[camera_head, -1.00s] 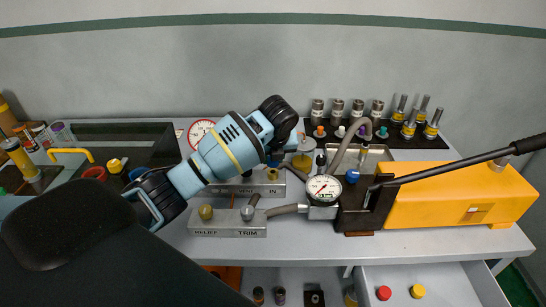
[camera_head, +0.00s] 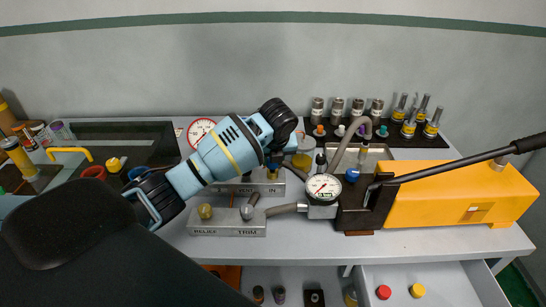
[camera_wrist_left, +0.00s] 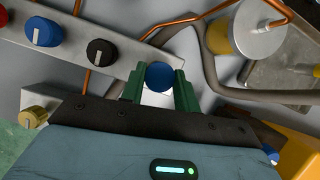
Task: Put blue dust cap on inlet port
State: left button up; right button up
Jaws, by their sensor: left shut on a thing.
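My left gripper (camera_wrist_left: 159,88) is shut on the blue dust cap (camera_wrist_left: 160,75). The cap sits between its two green fingers, over the end of a grey metal block (camera_wrist_left: 125,72) in the left wrist view. I cannot tell whether the cap touches a port there. In the head view my left arm reaches over the rear grey block (camera_head: 238,188), whose right end is marked IN. A brass fitting (camera_head: 272,174) shows at that end. The fingers and cap are mostly hidden there by my wrist. My right gripper is not in view.
A front block (camera_head: 226,229) marked RELIEF and TRIM, a gauge (camera_head: 323,187) and an orange pump (camera_head: 440,200) with a long black handle (camera_head: 460,163) stand close by. A hose (camera_head: 346,145) arches right of my gripper. The bench front (camera_head: 430,250) is clear.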

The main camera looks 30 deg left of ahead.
pick_arm(q)
jog(key=shift+f, duration=0.85)
jog(key=o, duration=1)
jog(key=shift+o, duration=0.2)
jog(key=shift+r, duration=0.1)
jog(key=shift+s+d+r, duration=0.1)
jog(key=shift+r, duration=0.2)
jog(key=v, duration=0.7)
jog(key=shift+s+f, duration=0.1)
jog(key=shift+f, duration=0.05)
